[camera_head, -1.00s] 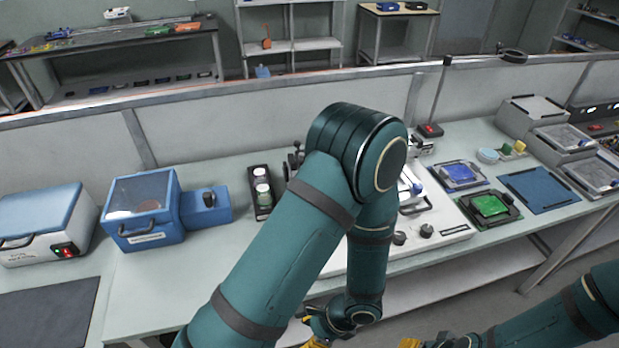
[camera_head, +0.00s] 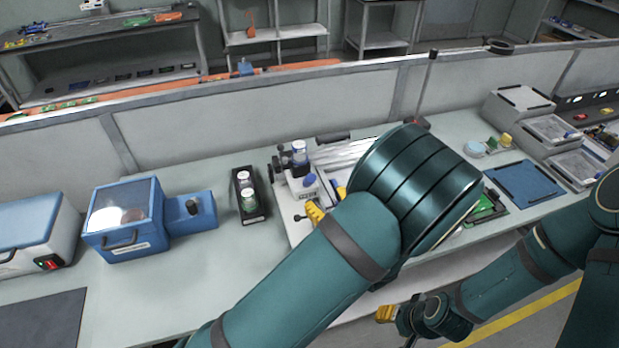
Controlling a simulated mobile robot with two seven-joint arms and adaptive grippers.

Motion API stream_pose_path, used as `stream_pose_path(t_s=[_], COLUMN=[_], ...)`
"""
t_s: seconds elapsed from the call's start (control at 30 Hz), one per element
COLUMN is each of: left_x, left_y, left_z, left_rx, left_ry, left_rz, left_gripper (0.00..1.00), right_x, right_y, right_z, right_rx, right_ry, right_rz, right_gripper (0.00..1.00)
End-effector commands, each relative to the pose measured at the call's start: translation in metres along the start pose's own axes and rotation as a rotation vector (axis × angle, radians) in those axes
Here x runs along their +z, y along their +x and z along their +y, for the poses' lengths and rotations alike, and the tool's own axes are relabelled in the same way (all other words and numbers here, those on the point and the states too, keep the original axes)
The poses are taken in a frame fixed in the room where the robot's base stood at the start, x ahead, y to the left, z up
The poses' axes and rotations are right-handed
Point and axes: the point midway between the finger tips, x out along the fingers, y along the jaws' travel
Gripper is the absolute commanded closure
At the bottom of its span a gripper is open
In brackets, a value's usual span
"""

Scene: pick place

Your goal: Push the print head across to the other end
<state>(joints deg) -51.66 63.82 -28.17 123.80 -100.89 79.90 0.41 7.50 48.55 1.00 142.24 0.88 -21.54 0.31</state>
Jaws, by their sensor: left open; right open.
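The printer is a white flat machine (camera_head: 297,226) on the bench, mostly hidden behind my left arm. A white and blue block, which looks like the print head (camera_head: 307,186), sits at the machine's left end beside pale rails (camera_head: 345,152). My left gripper (camera_head: 328,202) shows as two yellow fingertips, apart, just in front of the block. I cannot tell whether they touch it. My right gripper (camera_head: 388,314) is open, low in front of the bench, away from the machine. Its fingers are only partly visible.
A black holder (camera_head: 249,197) with small jars stands left of the machine. A blue box with a clear lid (camera_head: 125,220) is farther left. A blue mat (camera_head: 524,182) and grey bins (camera_head: 550,133) are at right. A low wall (camera_head: 220,120) runs behind.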

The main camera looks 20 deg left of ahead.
Motion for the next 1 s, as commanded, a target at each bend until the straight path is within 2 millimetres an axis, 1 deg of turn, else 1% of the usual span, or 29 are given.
stream_pose_path(t_s=[0.03, 0.2, 0.4, 0.6, 0.87, 0.9, 0.97, 1.0], left_x=[0.000, 0.000, -0.001, -0.001, -0.001, -0.001, -0.001, -0.001], left_y=[0.011, 0.043, 0.070, 0.080, 0.080, 0.080, 0.080, 0.080], left_z=[0.001, 0.001, 0.000, 0.001, 0.000, 0.000, 0.000, 0.000], left_rx=[0.005, 0.005, 0.003, 0.002, 0.001, 0.001, 0.001, 0.001], left_ry=[-0.001, -0.001, -0.001, 0.000, 0.000, 0.000, 0.000, 0.000], left_rz=[0.000, 0.001, 0.002, 0.002, 0.002, 0.002, 0.002, 0.002], left_gripper=[0.43, 0.43, 0.43, 0.43, 0.43, 0.51, 0.72, 0.86], right_x=[0.000, 0.000, 0.000, 0.000, 0.000, 0.000, 0.000, 0.000], right_y=[0.000, -0.001, -0.002, -0.002, -0.002, -0.002, -0.002, -0.002], right_z=[0.000, 0.000, -0.001, -0.001, -0.001, -0.001, -0.001, -0.001], right_rx=[0.000, 0.000, -0.001, -0.001, -0.001, -0.001, -0.001, -0.001], right_ry=[0.000, 0.000, 0.000, 0.000, 0.000, 0.000, 0.000, 0.000], right_rz=[0.000, 0.000, 0.000, 0.000, 0.000, 0.000, 0.000, 0.000], right_gripper=[0.53, 0.53, 0.53, 0.53, 0.53, 0.53, 0.53, 0.53])
